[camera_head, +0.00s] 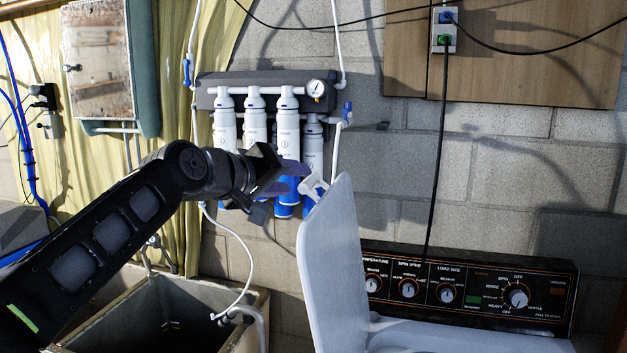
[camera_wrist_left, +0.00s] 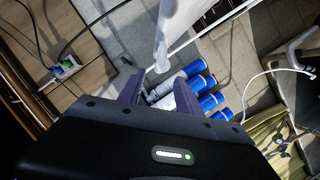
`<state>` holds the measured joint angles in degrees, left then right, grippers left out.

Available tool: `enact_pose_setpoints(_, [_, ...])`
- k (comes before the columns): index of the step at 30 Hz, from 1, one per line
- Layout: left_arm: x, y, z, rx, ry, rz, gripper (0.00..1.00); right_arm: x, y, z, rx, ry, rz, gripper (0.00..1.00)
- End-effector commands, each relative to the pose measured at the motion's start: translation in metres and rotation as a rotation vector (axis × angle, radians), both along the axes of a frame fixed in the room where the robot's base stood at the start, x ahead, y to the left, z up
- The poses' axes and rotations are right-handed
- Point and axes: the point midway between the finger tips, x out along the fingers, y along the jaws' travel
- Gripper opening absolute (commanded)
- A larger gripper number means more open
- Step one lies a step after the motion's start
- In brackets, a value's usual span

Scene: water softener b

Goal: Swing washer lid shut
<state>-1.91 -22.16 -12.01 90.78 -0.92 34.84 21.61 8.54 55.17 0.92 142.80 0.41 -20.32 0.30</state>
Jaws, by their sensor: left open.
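The washer lid (camera_head: 340,265) is a pale panel standing open and nearly upright in the head view, its face turned to the left. In the left wrist view a pale panel edge (camera_wrist_left: 172,32), which looks like the lid, comes down from the top. My left gripper (camera_head: 291,178) is open and empty, just left of the lid's top edge. In the left wrist view its two fingers (camera_wrist_left: 158,93) are spread apart. I cannot tell whether a finger touches the lid. The washer control panel (camera_head: 470,288) stands behind the lid to the right. My right gripper is not in view.
Water filters with blue and white cartridges (camera_head: 254,120) hang on the block wall behind my gripper. A utility sink (camera_head: 170,325) stands at lower left with a white hose. A black cord (camera_head: 441,150) hangs down behind the control panel. The space above the washer is clear.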

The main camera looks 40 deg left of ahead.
Motion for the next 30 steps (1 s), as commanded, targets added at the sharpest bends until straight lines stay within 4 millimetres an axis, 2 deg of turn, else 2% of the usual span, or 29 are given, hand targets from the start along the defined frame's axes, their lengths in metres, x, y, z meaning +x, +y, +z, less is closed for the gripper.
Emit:
enact_pose_setpoints(5, [0.010,0.000,-0.002,0.000,0.002,-0.002,0.41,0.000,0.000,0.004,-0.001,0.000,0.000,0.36])
enact_pose_setpoints(18, [0.069,0.003,-0.019,0.000,0.002,-0.001,0.41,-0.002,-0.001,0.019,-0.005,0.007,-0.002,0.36])
enact_pose_setpoints(29, [0.075,0.004,-0.022,0.000,0.000,0.000,0.41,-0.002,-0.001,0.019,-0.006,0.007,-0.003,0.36])
enact_pose_setpoints(30, [0.075,0.004,-0.022,0.000,0.000,0.000,0.39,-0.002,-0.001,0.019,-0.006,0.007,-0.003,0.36])
